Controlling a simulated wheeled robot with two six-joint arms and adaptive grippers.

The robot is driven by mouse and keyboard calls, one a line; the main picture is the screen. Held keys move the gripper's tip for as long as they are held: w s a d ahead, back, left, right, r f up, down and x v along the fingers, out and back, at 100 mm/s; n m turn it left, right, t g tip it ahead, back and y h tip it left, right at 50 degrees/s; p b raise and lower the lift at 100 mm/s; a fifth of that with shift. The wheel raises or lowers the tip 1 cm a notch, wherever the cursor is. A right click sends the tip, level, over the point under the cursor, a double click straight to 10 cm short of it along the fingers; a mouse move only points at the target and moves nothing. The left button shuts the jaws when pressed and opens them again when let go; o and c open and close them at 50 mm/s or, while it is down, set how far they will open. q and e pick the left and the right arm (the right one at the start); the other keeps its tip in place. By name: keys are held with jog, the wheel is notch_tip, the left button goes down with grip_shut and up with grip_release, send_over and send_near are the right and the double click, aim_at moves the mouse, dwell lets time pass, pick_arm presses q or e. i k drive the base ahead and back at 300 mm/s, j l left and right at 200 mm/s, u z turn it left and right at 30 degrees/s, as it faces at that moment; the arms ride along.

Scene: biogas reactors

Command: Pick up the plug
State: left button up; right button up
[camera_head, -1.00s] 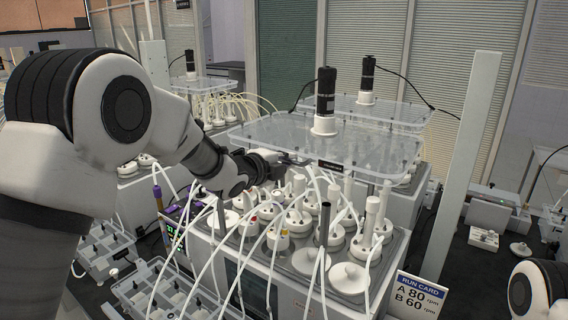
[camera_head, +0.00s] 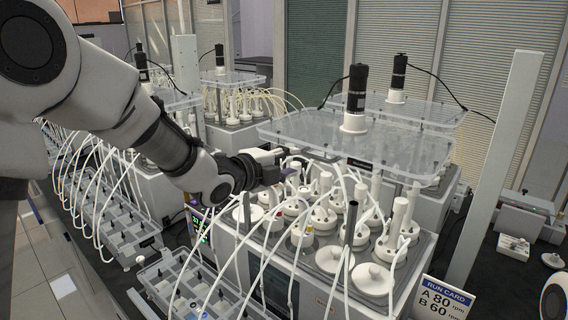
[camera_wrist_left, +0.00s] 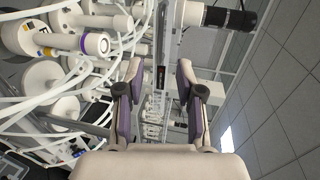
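My left gripper (camera_head: 272,157) is beside the front reactor unit, at the left edge of its clear top plate (camera_head: 335,140). In the left wrist view its two fingers (camera_wrist_left: 160,78) stand apart with nothing between them. White stoppered bottles (camera_head: 323,212) with tubes crowd the unit below and right of the gripper. In the left wrist view a white cylindrical fitting with a purple ring (camera_wrist_left: 97,43) lies left of the fingers, clear of them. I cannot tell which white part is the plug. My right gripper is out of view.
A black motor (camera_head: 357,88) stands on the clear plate. Loose tubes (camera_head: 262,262) hang over the unit's front. A run card (camera_head: 443,300) stands at the right front. Divided trays (camera_head: 125,232) are at the left. A white post (camera_head: 495,160) rises at the right.

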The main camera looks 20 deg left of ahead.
aim_at(373, 279)
jog(key=k+j, duration=0.25)
jog(key=k, duration=0.25)
jog(key=k+j, duration=0.25)
jog(key=k, duration=0.2)
